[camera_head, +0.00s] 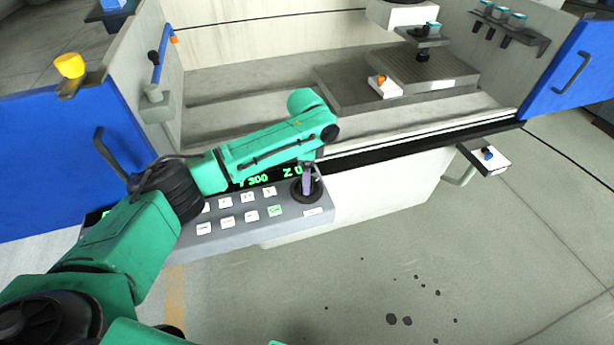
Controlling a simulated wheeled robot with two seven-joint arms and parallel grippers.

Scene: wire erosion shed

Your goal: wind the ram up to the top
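A grey control console (260,227) runs along the front of the machine. It has several white buttons, one of them marked in green, and a dark readout (262,179) with green figures, partly behind my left arm. A round black control (306,196) sits at its right end. My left gripper (308,182) points down onto this control; its fingers are small and partly hidden, so I cannot tell whether they grip it. A pale block (400,15), probably the ram's lower end, is cut by the top edge, with a dark tool holder (424,42) near it. My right gripper is out of view.
A grey worktable (350,88) carries a white block (385,88) with an orange top. Blue doors stand at left (50,150) and right (575,70). A small tray (486,160) juts out at the right. The floor in front is clear apart from dark spots.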

